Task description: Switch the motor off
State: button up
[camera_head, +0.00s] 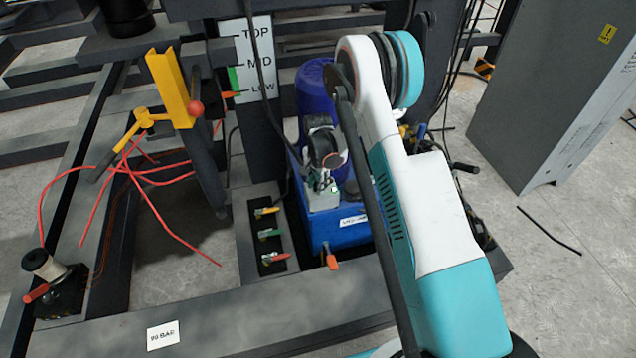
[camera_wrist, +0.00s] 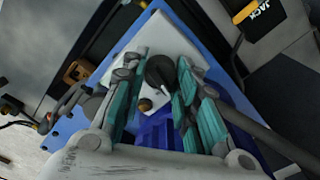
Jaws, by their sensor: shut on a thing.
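The motor unit is a dark blue cylinder (camera_head: 312,85) above a bright blue tank (camera_head: 335,225) in the head view. A pale grey switch box (camera_head: 322,201) sits at its front. In the wrist view a round black knob (camera_wrist: 160,72) stands on the box's pale plate (camera_wrist: 160,33), with a small brass-coloured button (camera_wrist: 145,104) beside it. My gripper (camera_wrist: 158,66) has its teal-padded fingers on both sides of the knob and is shut on it. In the head view my gripper (camera_head: 325,178) is at the switch box, and the arm hides part of the motor.
Yellow, green and red levers (camera_head: 268,234) stand in a panel left of the tank. An orange valve handle (camera_head: 332,262) is at the tank's front. A TOP/MID/LOW sign (camera_head: 254,60) and a yellow bracket (camera_head: 168,88) are at left. A grey cabinet (camera_head: 545,100) stands right.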

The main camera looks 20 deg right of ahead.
jog(key=n, duration=1.1)
jog(key=shift+n, duration=0.3)
dwell(0.3)
jog(key=o, duration=1.1)
notch_tip(320, 180, up, 12)
dwell(0.3)
